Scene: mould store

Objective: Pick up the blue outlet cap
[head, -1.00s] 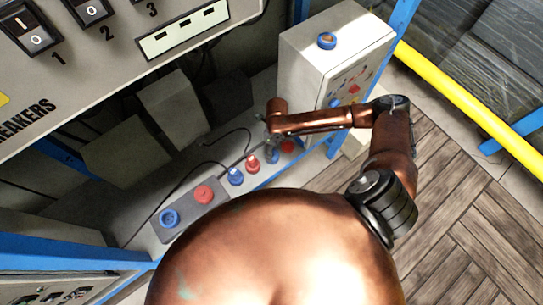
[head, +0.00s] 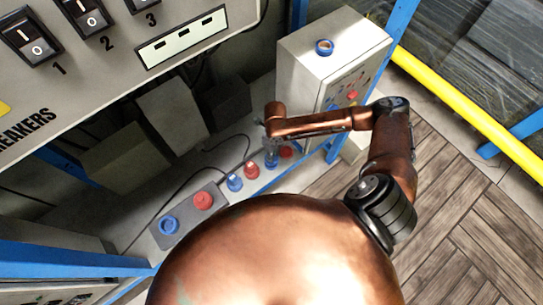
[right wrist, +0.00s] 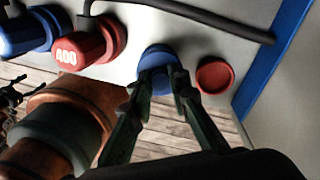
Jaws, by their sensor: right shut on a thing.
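The blue outlet cap (right wrist: 158,60) is round and sits between the fingers of my right gripper (right wrist: 162,82) in the right wrist view. The fingers are shut on its sides. In the head view the same blue cap (head: 271,164) shows just below my right gripper (head: 270,148), which reaches down to the grey shelf. I cannot tell whether the cap is clear of the surface. A red cap (right wrist: 214,76) lies to its right in the wrist view, apart from the fingers; it shows in the head view too (head: 286,151). My left gripper is not in view.
A blue plug (head: 235,182) and a red plug (head: 252,168) with dark cables stand left of the held cap. A grey box with blue and red buttons (head: 185,215) is farther left. A grey cabinet (head: 300,70) rises close on the right. A blue shelf edge borders the front.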

